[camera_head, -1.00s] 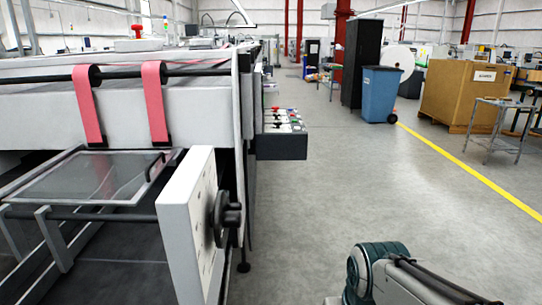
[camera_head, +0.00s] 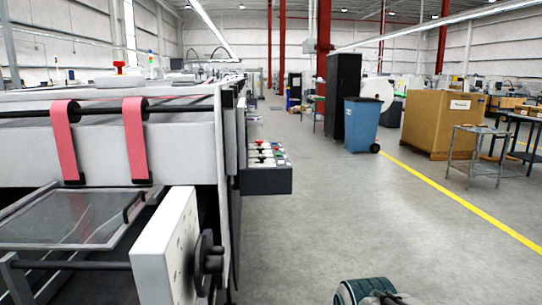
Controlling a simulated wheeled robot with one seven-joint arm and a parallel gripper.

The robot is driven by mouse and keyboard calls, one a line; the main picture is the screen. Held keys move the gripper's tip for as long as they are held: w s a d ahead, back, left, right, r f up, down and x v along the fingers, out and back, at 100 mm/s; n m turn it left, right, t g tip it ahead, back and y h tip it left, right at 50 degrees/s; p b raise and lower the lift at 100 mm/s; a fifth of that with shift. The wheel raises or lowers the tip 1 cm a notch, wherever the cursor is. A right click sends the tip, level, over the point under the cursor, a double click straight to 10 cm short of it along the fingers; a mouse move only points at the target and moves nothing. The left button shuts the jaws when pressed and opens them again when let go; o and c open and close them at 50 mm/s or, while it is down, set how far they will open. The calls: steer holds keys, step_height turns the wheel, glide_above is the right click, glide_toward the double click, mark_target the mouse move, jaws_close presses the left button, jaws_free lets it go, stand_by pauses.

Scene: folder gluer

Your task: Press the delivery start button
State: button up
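A control panel (camera_head: 266,181) juts out from the right side of the folder gluer (camera_head: 185,139), at about the middle of the picture. Several small red, green and pale buttons sit on its top; they are too small to tell which is the delivery start button. Part of my arm (camera_head: 368,292) shows at the bottom edge, low and right of the panel, well short of it. My gripper is out of view.
A white plate with a black handwheel (camera_head: 208,263) stands at the machine's near corner. The grey floor (camera_head: 330,210) right of the machine is clear. A blue bin (camera_head: 361,125), black cabinet (camera_head: 343,90), brown crate (camera_head: 432,120) and small metal table (camera_head: 478,150) stand further off.

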jaws_close()
stand_by(1.4)
